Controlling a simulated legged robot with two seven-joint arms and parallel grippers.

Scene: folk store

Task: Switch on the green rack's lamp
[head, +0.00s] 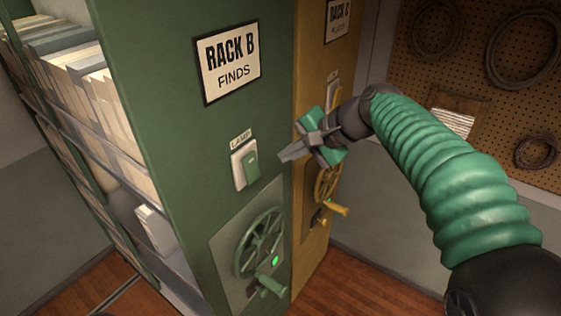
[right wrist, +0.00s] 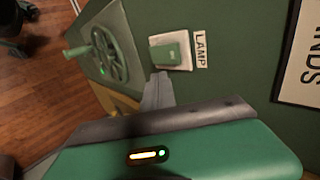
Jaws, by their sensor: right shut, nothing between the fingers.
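The green rack (head: 180,110) carries a sign (head: 228,62) reading "RACK B FINDS". Its lamp switch (head: 245,164) is a green rocker on a pale plate under a "LAMP" label. The switch also shows in the right wrist view (right wrist: 171,52), near the fingertips. My right gripper (head: 284,157) is shut and empty, just right of the switch in the head view. In the right wrist view its fingers (right wrist: 158,82) point toward the plate's lower edge, apparently apart from it; the exact gap cannot be told. My left gripper is out of view.
Below the switch is a green handwheel (head: 262,243) with a handle and a lit green light. A yellow rack (head: 311,75) with its own wheel (head: 327,180) stands behind, right. Shelves of papers (head: 95,100) are at left. A pegboard (head: 480,90) hangs at the back right.

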